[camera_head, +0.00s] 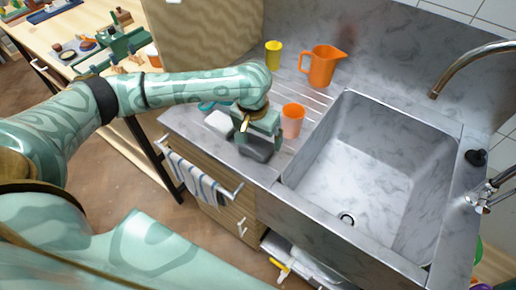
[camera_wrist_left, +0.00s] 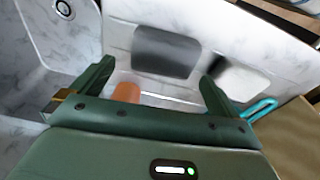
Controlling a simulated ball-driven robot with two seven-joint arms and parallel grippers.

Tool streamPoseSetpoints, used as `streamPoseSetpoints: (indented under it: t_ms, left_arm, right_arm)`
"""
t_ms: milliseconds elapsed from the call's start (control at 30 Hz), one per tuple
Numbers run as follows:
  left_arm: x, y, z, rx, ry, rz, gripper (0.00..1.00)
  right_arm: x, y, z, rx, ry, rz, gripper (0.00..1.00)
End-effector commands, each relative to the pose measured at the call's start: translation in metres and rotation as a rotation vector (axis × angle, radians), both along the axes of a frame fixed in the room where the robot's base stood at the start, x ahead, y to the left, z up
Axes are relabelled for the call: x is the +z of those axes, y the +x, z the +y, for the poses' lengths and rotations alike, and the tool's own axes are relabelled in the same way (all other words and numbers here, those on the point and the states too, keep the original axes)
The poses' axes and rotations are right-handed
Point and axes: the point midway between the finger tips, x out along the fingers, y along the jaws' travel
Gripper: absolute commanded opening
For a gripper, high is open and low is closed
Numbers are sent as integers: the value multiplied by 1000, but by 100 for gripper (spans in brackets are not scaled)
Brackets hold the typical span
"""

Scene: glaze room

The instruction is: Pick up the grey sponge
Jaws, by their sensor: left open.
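The grey sponge (camera_head: 258,153) is a dark grey block with rounded corners. It lies on the counter left of the sink basin, close to the front edge. My left gripper (camera_head: 257,137) is over it and partly hides it in the head view. In the left wrist view the sponge (camera_wrist_left: 166,52) shows between the two spread fingertips of my left gripper (camera_wrist_left: 162,64). The jaws are open and empty. I cannot tell how high the fingertips are above the sponge. My right gripper is not in view.
An orange cup (camera_head: 292,121) stands close beside the gripper. A white block (camera_head: 219,123) lies on its other side, with a teal handle (camera_head: 208,105) behind. An orange jug (camera_head: 323,66) and a yellow cup (camera_head: 273,54) stand farther back. The sink basin (camera_head: 375,160) is empty.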

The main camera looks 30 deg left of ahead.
Motion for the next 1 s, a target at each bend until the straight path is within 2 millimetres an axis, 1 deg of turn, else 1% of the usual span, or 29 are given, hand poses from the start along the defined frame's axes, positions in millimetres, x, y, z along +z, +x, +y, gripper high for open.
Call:
streamPoseSetpoints:
  t_ms: [67, 167, 300, 400, 467, 633, 667, 700, 767, 800, 1000]
  left_arm:
    - [-1, 0, 0, -1, -1, 0, 100]
    - [-11, -1, 0, -1, 0, 2, 100]
    - [-38, -2, 3, -1, 0, 4, 100]
    - [-52, 1, 3, -1, 1, 3, 100]
    - [-55, 1, 3, -1, 2, 1, 100]
    - [-52, 2, 3, -1, 2, -1, 100]
    - [-52, 2, 3, -1, 2, -1, 97]
    - [-52, 2, 3, -1, 2, -1, 86]
    - [-52, 2, 3, -1, 2, -1, 69]
    - [-52, 2, 3, -1, 2, -1, 64]
    - [-52, 2, 3, -1, 2, -1, 64]
  right_arm:
    - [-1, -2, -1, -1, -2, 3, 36]
    - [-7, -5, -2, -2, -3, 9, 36]
    - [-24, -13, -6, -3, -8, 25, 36]
    - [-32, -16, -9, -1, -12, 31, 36]
    - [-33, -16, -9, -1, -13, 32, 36]
    - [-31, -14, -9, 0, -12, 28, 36]
    - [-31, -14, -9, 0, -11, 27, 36]
    - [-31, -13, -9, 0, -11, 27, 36]
    - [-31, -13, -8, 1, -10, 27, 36]
    - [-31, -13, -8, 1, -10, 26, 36]
    - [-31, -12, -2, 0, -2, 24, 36]
